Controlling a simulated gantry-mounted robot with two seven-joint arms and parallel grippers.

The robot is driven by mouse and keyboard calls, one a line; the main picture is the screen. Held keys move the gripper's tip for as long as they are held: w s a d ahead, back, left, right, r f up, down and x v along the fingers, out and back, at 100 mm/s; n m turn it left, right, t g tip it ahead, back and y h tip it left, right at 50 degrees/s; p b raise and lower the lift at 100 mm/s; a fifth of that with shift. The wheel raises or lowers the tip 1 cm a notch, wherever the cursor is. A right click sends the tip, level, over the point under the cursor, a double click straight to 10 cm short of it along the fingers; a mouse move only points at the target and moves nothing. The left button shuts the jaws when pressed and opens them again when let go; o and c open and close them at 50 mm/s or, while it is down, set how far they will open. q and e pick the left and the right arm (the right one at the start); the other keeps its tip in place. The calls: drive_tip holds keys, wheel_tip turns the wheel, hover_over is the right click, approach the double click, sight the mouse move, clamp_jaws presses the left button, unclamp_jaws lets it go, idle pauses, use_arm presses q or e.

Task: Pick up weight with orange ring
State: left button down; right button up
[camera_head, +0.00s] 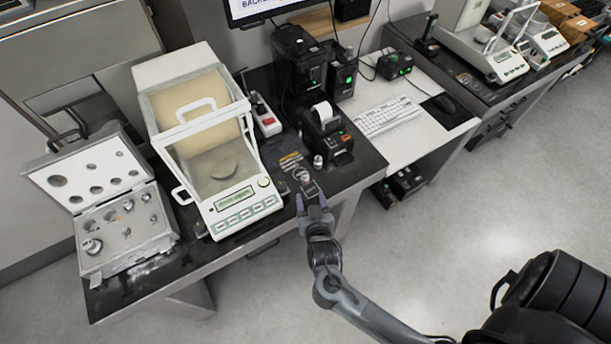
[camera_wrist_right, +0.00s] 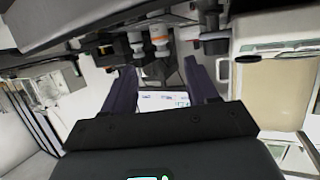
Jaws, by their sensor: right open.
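A small weight (camera_head: 303,174) stands on the dark tabletop just beyond my right gripper. In the right wrist view a small pale weight with an orange band (camera_wrist_right: 160,42) shows upside down above the gap between the fingers. My right gripper (camera_head: 314,203) is open and empty at the table's front edge, its fingers pointing toward the weight without visible contact. Its two dark fingers also show in the wrist view (camera_wrist_right: 165,88). Another small weight (camera_head: 317,161) stands slightly farther back. I do not see my left gripper.
A balance with a glass draft shield (camera_head: 240,222) stands left of the gripper. An open weight case (camera_head: 150,240) with several weights lies farther left. A small printer (camera_head: 338,146) stands behind the weights. A keyboard (camera_head: 388,116) lies on the white desk to the right.

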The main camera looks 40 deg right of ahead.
sight(305, 178)
drive_tip(key=x, duration=0.5)
drive_tip(key=shift+d+r+b, duration=0.1)
drive_tip(key=shift+r+b, duration=0.1)
drive_tip(key=shift+b, duration=0.15)
drive_tip(key=shift+w+d+f, duration=0.2)
drive_tip(key=shift+w+d, duration=0.1)
drive_tip(key=shift+w, duration=0.25)
drive_tip(key=x, duration=0.3)
drive_tip(key=shift+w+r+b, duration=0.1)
drive_tip(key=shift+w+b, duration=0.1)
drive_tip(key=shift+b, duration=0.2)
drive_tip(key=shift+w+d, duration=0.3)
drive_tip(key=shift+w, duration=0.1)
drive_tip(key=shift+c, duration=0.3)
drive_tip(key=c, duration=0.7)
clamp_jaws()
